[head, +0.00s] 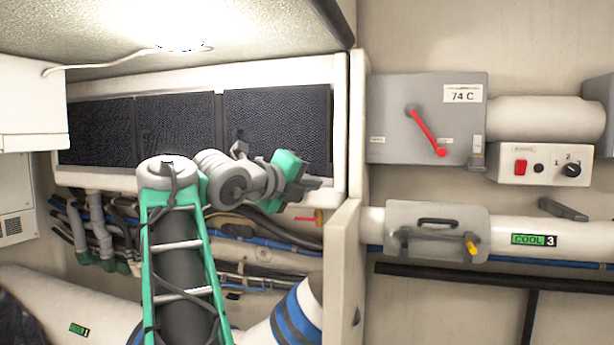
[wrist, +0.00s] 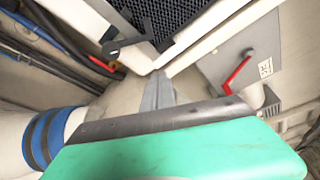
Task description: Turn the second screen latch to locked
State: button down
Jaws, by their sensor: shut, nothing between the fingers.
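Three dark mesh screens sit side by side in a white frame (head: 345,120); the middle screen (head: 175,120) and right screen (head: 277,115) show above my arm. In the wrist view, a dark grey latch lever (wrist: 122,44) lies across the lower edge of the frame beside the mesh (wrist: 180,18). I cannot tell which screen it belongs to; in the head view my arm hides much of the lower frame edge. My gripper (head: 311,184) is near the right screen's lower right corner. In the wrist view its grey fingers (wrist: 158,90) are together and empty, apart from the latch.
Right of the frame is a grey panel (head: 390,130) with a red lever (head: 428,132). Below it, a pipe carries a grey clamp cover (head: 437,215). A switch box (head: 544,163) is farther right. Hoses and a small red-handled valve (head: 308,218) lie under the screens.

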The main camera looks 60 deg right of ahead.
jog(key=p+x, duration=0.2)
jog(key=x, duration=0.5)
jog(key=shift+s+d+r, duration=0.1)
jog(key=shift+s+d, duration=0.05)
jog(key=shift+d, duration=0.25)
jog(key=w+p, duration=0.1)
jog(key=w+r+p, duration=0.1)
jog(key=w+p, duration=0.1)
jog(key=shift+w+a+r, duration=0.3)
jog(key=shift+a+r, duration=0.05)
jog(key=shift+a, duration=0.05)
jog(key=shift+w, duration=0.15)
